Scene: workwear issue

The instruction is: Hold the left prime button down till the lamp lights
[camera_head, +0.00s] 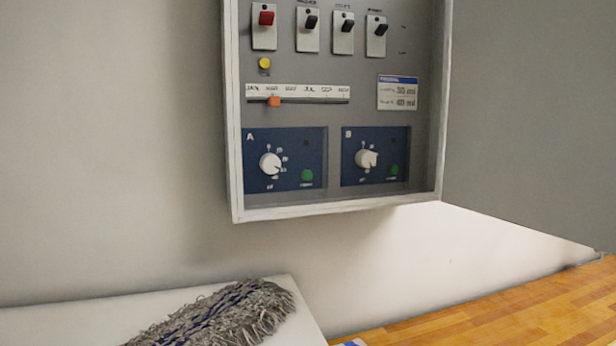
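A control box (232,150) hangs on the wall with its front open. Its left blue panel (316,142), marked A, carries a white dial (271,163) and a green button (307,176). A small dark spot (306,143), perhaps a lamp, sits above that button and looks unlit. The right panel, marked B (350,177), has a like dial (367,159), green button (394,170) and dark spot (393,140). The lettering under the buttons is too small to read. Neither gripper shows in the view, and nothing touches either button.
Above are a red switch (266,18), several black switches, a yellow button (264,63) and an orange slider (274,102). A grey door (530,110) stands open at right. Below are a grey mop head (225,318) on a white surface (70,325) and a wooden top (500,310).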

